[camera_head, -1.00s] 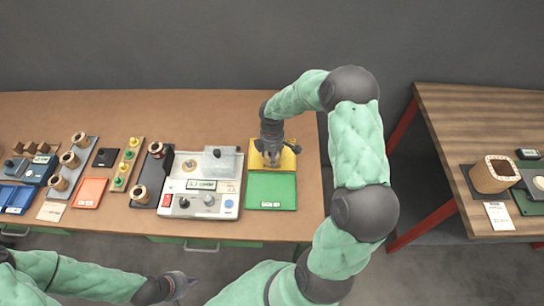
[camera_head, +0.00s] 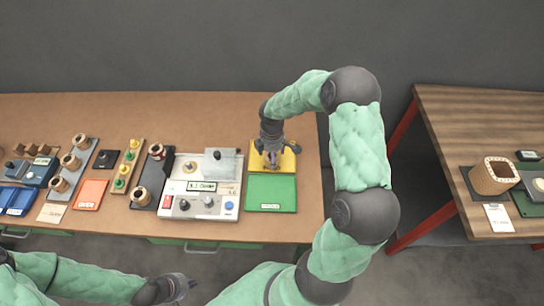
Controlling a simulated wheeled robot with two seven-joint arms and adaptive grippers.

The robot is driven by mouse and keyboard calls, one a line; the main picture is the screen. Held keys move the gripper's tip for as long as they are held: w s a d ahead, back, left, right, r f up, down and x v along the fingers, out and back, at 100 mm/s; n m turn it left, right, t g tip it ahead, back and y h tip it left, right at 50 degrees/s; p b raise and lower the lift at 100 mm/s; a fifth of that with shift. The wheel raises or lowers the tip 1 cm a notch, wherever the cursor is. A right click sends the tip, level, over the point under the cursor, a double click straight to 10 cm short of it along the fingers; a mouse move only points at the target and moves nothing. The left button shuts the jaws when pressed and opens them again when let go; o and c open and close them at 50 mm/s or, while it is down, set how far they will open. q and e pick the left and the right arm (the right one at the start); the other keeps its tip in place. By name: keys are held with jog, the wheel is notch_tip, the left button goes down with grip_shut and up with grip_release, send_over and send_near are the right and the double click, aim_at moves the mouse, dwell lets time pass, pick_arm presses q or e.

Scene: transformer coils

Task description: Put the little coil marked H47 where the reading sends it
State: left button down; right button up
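Small copper-brown coils stand on a grey rack (camera_head: 59,196) at the left, and two more are on a black holder (camera_head: 166,171); no H47 mark is legible. The grey meter (camera_head: 232,190) has a lit display (camera_head: 202,187) too small to read surely. A yellow tray (camera_head: 290,163) lies behind a green tray (camera_head: 271,193). My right gripper (camera_head: 272,160) points down over the yellow tray; whether it holds anything is unclear. My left gripper (camera_head: 188,286) is in front of the table, low in the view, away from the objects; its finger opening is unclear.
An orange-red tray (camera_head: 90,194), a strip with yellow and green pieces (camera_head: 127,166) and blue bins (camera_head: 17,200) fill the left of the table. A second table (camera_head: 470,125) at right carries a large coil (camera_head: 494,175). The back strip of the main table is clear.

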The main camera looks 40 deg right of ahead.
notch_tip(320, 180, up, 11)
jog(key=p, duration=0.2)
jog(key=shift+p, duration=0.3)
jog(key=shift+r, duration=0.15)
